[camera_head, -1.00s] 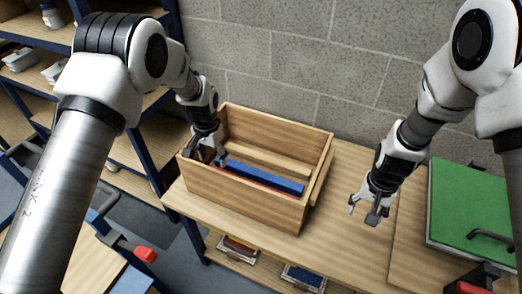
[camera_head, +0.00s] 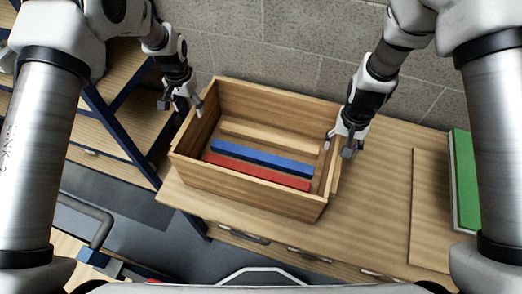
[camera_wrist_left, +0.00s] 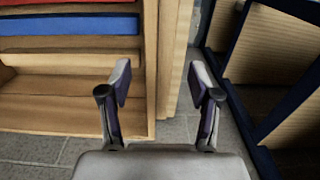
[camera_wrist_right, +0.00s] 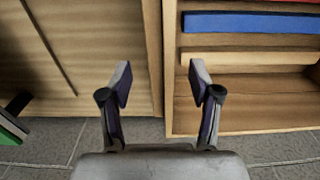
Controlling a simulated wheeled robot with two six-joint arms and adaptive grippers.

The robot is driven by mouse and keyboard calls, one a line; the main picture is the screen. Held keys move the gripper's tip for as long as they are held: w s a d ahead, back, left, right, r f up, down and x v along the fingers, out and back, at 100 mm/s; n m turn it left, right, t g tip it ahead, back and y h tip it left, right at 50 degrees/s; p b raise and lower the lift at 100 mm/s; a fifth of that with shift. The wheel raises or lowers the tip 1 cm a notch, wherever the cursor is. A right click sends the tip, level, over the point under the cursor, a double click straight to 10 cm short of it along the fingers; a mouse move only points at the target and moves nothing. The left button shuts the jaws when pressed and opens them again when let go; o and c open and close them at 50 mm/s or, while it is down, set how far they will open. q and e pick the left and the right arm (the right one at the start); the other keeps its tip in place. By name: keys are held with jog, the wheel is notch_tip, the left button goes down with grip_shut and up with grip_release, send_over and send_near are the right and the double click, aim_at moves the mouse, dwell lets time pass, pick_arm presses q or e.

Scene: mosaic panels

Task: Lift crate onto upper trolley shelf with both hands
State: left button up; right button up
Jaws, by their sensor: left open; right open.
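The open wooden crate (camera_head: 248,200) stands on a wooden bench top. Inside lie a blue bar (camera_head: 262,158), a red bar (camera_head: 257,172) and a pale wood bar (camera_head: 268,136). My left gripper (camera_head: 181,101) is open at the crate's left end, near its far corner. In the left wrist view, the end wall (camera_wrist_left: 151,40) shows between its open fingers (camera_wrist_left: 160,82). My right gripper (camera_head: 343,145) is open at the right end. In the right wrist view, that end wall (camera_wrist_right: 169,60) shows between its fingers (camera_wrist_right: 161,82). I cannot tell if either touches the wall.
A blue-framed shelf unit (camera_head: 110,112) stands left of the bench. A grey tubular handle (camera_head: 97,222) shows at the lower left; I cannot tell which part is the trolley. A green panel (camera_head: 464,178) lies at the right. A block wall (camera_head: 290,45) is close behind.

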aim_at(192, 115)
pick_arm(q)
jog(key=f, duration=0.4)
jog(key=shift+w+f, duration=0.25)
jog(key=shift+f, duration=0.15)
pick_arm(e)
jog(key=f, duration=0.5)
jog(key=shift+w, duration=0.25)
pick_arm(q)
jog(key=shift+s+d+f, duration=0.1)
jog(key=shift+s+f, duration=0.1)
jog(key=shift+f, duration=0.2)
pick_arm(e)
jog(key=shift+s+d+f, duration=0.15)
jog(key=shift+s+f, duration=0.05)
jog(key=shift+f, duration=0.25)
pick_arm(q)
jog(key=shift+w+f, duration=0.1)
jog(key=shift+f, duration=0.05)
pick_arm(e)
jog(key=shift+w, duration=0.1)
jog(key=shift+f, duration=0.1)
pick_arm(q)
grip_shut()
pick_arm(e)
grip_shut()
